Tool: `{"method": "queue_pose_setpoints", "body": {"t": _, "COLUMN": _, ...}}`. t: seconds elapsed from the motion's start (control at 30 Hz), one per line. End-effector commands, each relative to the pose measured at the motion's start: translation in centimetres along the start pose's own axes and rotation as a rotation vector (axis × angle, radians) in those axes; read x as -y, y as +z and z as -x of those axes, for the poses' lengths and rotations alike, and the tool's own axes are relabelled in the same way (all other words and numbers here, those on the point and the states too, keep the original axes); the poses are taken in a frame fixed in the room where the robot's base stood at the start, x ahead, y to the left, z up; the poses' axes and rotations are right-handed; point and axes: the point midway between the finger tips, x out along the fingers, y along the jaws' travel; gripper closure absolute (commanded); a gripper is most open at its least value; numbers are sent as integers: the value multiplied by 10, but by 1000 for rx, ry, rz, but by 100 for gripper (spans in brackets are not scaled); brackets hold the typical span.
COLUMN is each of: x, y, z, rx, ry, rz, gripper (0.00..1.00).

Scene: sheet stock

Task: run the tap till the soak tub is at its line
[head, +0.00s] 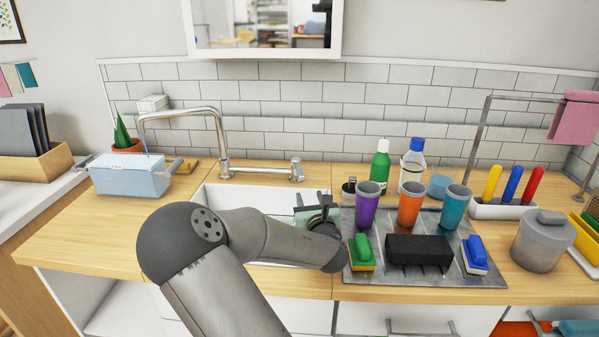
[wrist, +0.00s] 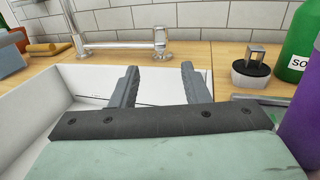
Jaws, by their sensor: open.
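The soak tub (head: 125,180) is a pale blue box on the counter left of the sink; its edge also shows in the wrist view (wrist: 10,58). The steel tap (head: 220,140) has its spout swung left over the tub. A thin bluish streak, seemingly water, hangs below the spout end. The water level and the line cannot be made out. The tap's lever post (head: 296,170) stands behind the sink, and in the wrist view (wrist: 160,42) it lies beyond my fingers. My gripper (wrist: 158,72) is open and empty over the sink's right side, apart from the post.
The white sink (head: 245,200) lies below the tap. A potted plant (head: 125,138) is behind the tub.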

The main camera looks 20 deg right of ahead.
Motion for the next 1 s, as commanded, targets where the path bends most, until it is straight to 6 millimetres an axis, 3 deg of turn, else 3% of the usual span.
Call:
{"method": "queue_pose_setpoints", "body": {"t": 0.6, "x": 1, "y": 0, "z": -129, "rx": -2, "ry": -2, "rz": -4, "gripper": 58}}
{"method": "queue_pose_setpoints", "body": {"t": 0.8, "x": 0, "y": 0, "z": -149, "rx": -1, "ry": -1, "rz": -4, "gripper": 58}}
{"method": "queue_pose_setpoints", "body": {"t": 1.0, "x": 0, "y": -1, "z": -154, "rx": -2, "ry": -1, "rz": -4, "gripper": 58}}
